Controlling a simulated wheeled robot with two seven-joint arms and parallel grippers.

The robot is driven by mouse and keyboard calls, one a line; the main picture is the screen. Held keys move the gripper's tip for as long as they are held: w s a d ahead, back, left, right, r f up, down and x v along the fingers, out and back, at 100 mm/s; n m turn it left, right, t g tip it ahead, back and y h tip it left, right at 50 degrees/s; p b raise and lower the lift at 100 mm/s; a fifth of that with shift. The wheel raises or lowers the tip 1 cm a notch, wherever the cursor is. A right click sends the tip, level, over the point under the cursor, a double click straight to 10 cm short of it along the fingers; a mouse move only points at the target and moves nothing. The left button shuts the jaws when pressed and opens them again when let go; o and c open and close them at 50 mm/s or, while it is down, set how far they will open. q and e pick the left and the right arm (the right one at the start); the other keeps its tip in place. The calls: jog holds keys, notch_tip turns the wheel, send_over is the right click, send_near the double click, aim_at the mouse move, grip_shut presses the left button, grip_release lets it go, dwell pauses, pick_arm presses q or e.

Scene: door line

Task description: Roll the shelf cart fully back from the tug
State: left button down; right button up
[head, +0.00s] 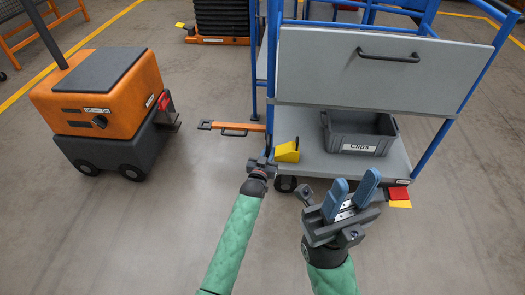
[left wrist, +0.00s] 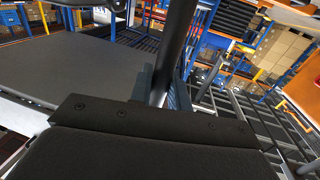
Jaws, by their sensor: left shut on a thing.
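The shelf cart (head: 310,165) has blue posts, a grey bottom deck and a grey upper panel with a dark handle (head: 388,56). Its orange drawbar (head: 232,127) sticks out left. The orange and dark grey tug (head: 100,95) stands left, with a red-marked coupling (head: 165,103) on its right side. A floor gap separates drawbar and coupling. The left wrist view shows a dark upright bar (left wrist: 178,45) between the fingers. My right gripper (head: 353,190) is open and empty before the cart.
A grey bin labelled Clips (head: 360,135) and a yellow wedge-shaped piece (head: 287,151) are on the bottom deck. A red and yellow pedal (head: 398,195) juts from the cart's right front corner. A black stack on an orange base (head: 222,20) stands behind. Floor at left front is clear.

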pick_arm(q)
jog(key=shift+d, duration=0.25)
jog(key=c, duration=1.4)
grip_release()
jog(key=shift+d, duration=0.15)
jog(key=shift+p+v, duration=0.85)
jog(key=shift+v, duration=3.05)
